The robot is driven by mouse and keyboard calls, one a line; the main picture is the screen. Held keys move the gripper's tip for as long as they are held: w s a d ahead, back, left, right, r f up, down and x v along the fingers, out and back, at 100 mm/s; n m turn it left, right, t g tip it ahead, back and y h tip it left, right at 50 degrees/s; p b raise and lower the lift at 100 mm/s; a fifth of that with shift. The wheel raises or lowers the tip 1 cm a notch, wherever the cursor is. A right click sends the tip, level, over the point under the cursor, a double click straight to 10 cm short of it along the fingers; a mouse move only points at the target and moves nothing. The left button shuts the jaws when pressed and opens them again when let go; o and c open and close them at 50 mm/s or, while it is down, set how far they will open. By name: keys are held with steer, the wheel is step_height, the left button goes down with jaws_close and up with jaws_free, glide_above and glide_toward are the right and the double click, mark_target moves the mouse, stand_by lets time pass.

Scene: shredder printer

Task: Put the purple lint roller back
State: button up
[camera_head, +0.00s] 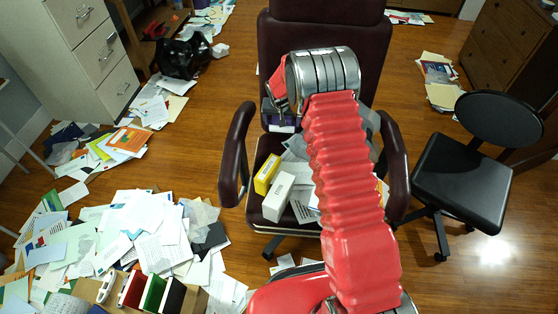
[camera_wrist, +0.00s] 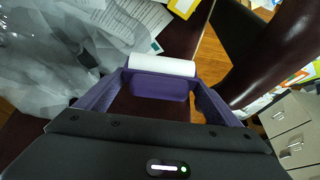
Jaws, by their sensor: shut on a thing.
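The lint roller has a white roll (camera_wrist: 162,66) and a purple body (camera_wrist: 158,87) in the wrist view. My gripper (camera_wrist: 158,90) is shut on the purple body, which spans between the two fingertips; the white roll lies just beyond them. In the head view my gripper (camera_head: 279,115) hangs at the far end of my red arm, over the dark red office chair (camera_head: 232,165). A purple patch (camera_head: 280,124) shows below it there, too small to make out clearly.
The chair's seat holds papers, a yellow box (camera_head: 267,174) and a white box (camera_head: 279,196). Crumpled grey plastic (camera_wrist: 40,60) lies left of the roller in the wrist view. A black chair (camera_head: 465,180) stands right. Papers (camera_head: 130,235) cover the floor left. Drawers (camera_head: 90,50) stand back left.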

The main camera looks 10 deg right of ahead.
steer(key=shift+x, duration=1.55)
steer(key=shift+w+a, duration=0.15)
steer(key=shift+a, duration=0.05)
step_height(320, 180, down, 14)
steer(key=shift+f, duration=1.9)
steer(key=shift+f, duration=0.15)
steer(key=o, duration=1.1)
steer(key=shift+c, duration=0.2)
